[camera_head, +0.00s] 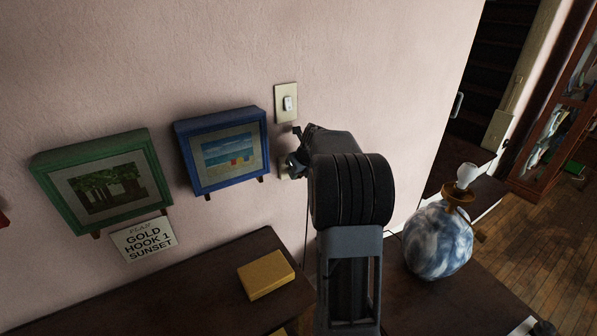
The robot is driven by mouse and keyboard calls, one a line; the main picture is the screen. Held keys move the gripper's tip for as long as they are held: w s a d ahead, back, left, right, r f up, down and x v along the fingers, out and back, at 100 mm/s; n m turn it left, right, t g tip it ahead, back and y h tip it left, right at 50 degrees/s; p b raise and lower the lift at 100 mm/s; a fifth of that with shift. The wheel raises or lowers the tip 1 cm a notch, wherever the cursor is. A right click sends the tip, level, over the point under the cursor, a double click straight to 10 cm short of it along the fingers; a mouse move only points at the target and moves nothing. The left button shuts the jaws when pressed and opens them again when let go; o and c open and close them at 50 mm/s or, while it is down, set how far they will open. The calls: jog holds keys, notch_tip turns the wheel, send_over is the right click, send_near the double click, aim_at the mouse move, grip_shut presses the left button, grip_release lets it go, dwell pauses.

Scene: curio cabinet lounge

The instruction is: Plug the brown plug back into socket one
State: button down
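My gripper (296,151) is in front of the pink wall, seen from behind, with its dark fingers pointing left towards the wall. A pale wall plate (283,174) is mostly hidden behind it; it may be a socket, but its face does not show. I cannot tell whether the fingers touch it or hold anything. No brown plug can be made out. A thin dark cord (306,225) hangs below my gripper, and its upper end is hidden by my arm.
A switch plate (286,117) is above my gripper. Blue (204,177) and green (69,200) framed pictures hang left, above a sign (143,239). A gold box (265,275) lies on a dark cabinet (215,292). A marbled round lamp (437,245) with a bare bulb stands right.

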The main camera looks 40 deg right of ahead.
jog(key=shift+w+r+p, duration=0.1)
jog(key=shift+w+p, duration=0.2)
jog(key=shift+p, duration=0.3)
dwell(0.3)
jog(key=shift+w+p, duration=0.35)
jog(key=shift+w, duration=0.1)
jog(key=shift+s, duration=0.2)
jog(key=shift+s, duration=0.55)
jog(key=c, duration=1.4)
grip_release()
grip_shut()
jog(key=shift+r+p, duration=0.1)
jog(key=shift+p, duration=0.6)
